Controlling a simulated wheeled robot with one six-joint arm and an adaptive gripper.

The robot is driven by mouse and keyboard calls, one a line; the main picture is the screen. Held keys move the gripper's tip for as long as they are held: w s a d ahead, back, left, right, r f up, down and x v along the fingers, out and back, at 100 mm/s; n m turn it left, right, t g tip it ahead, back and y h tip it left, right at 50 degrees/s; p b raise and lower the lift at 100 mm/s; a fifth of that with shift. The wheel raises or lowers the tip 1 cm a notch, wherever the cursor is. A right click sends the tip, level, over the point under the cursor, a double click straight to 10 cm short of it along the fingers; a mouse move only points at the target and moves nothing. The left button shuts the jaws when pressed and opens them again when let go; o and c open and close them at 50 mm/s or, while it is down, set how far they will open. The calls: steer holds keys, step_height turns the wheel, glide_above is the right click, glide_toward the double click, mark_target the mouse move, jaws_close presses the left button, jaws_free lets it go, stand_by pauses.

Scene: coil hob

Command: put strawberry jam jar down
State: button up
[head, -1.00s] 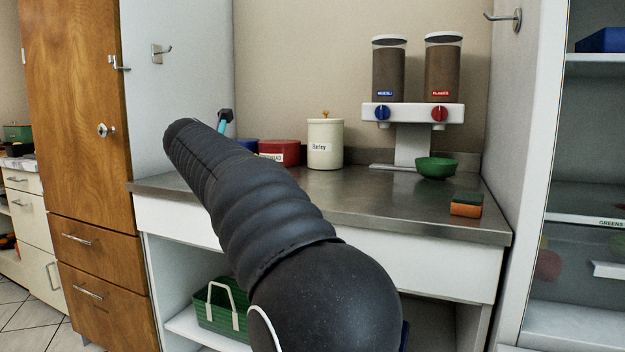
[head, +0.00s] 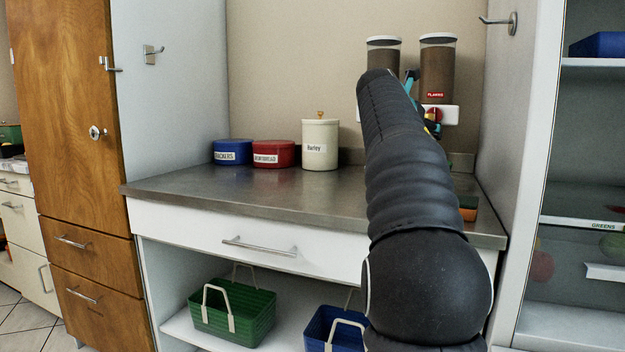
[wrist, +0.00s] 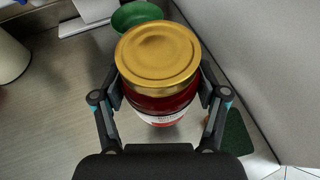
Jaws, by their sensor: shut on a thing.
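The strawberry jam jar (wrist: 158,103) has a gold lid, red contents and a pale label, and shows in the wrist view. My gripper (wrist: 160,92) is shut on it, with one finger on each side of the jar. The steel counter (wrist: 50,130) lies below the jar; I cannot tell whether the jar touches it. In the head view my arm hides the jar and most of the gripper. The bare counter (head: 260,195) shows to the left of my arm.
A green bowl (wrist: 137,15) is just beyond the jar. A green sponge (wrist: 235,135) lies to its right, near the counter edge. The cereal dispenser (head: 437,75) stands behind my arm. A barley canister (head: 320,148), red tin (head: 273,155) and blue tin (head: 232,152) stand at the back.

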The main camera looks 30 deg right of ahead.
steer(key=shift+s+d+r, duration=0.25)
steer(key=shift+s+d, duration=0.6)
steer(key=shift+m, duration=0.3)
steer(key=shift+w+a+f+b, duration=1.05)
steer(key=shift+a+f, duration=0.45)
steer(key=shift+f, duration=0.3)
steer(key=shift+w+a+f+b, duration=0.9)
steer(key=shift+w+a+f, duration=0.3)
steer(key=shift+a+f, duration=0.45)
steer(key=shift+w+a+f+b, duration=1.05)
steer(key=shift+a+f, duration=0.35)
steer(key=shift+f, duration=0.5)
steer(key=shift+f, duration=0.15)
steer(key=o, duration=1.7)
steer(key=shift+f, duration=0.1)
steer(key=shift+c, duration=0.2)
